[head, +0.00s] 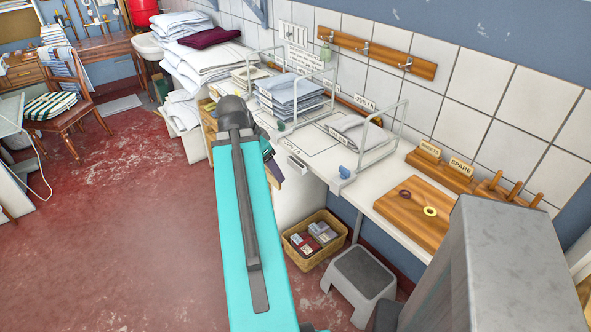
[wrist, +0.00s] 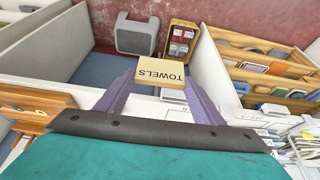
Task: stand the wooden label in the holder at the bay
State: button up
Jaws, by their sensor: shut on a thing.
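The wooden label (wrist: 160,72), pale with the word TOWELS upside down in the picture, sits between the purple fingers of my gripper (wrist: 160,84) in the wrist view. The fingers are shut on it. Wire-framed bays stand on the counter, with blue folded cloth (head: 291,92) in one and grey cloth (head: 352,130) in another. A small pale block (head: 297,164) at the counter's front edge may be a holder.
Labels reading SHEETS (head: 430,149) and SPARE (head: 461,166) stand in a wooden rack at the right. A basket (head: 315,240) and a grey step stool (head: 359,273) stand below the counter. The red floor at left is open.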

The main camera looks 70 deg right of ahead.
jog(key=shift+s+d, duration=0.15)
jog(key=shift+s, duration=0.25)
jog(key=d+p, duration=0.1)
jog(key=p, duration=0.5)
send_over(296, 165)
jog(key=w, duration=0.1)
jog(key=shift+a+f, duration=0.15)
jog(key=shift+f, duration=0.6)
jog(key=shift+d, duration=0.7)
jog(key=shift+f+p, duration=0.8)
jog(key=shift+f, duration=1)
jog(key=shift+f, duration=0.15)
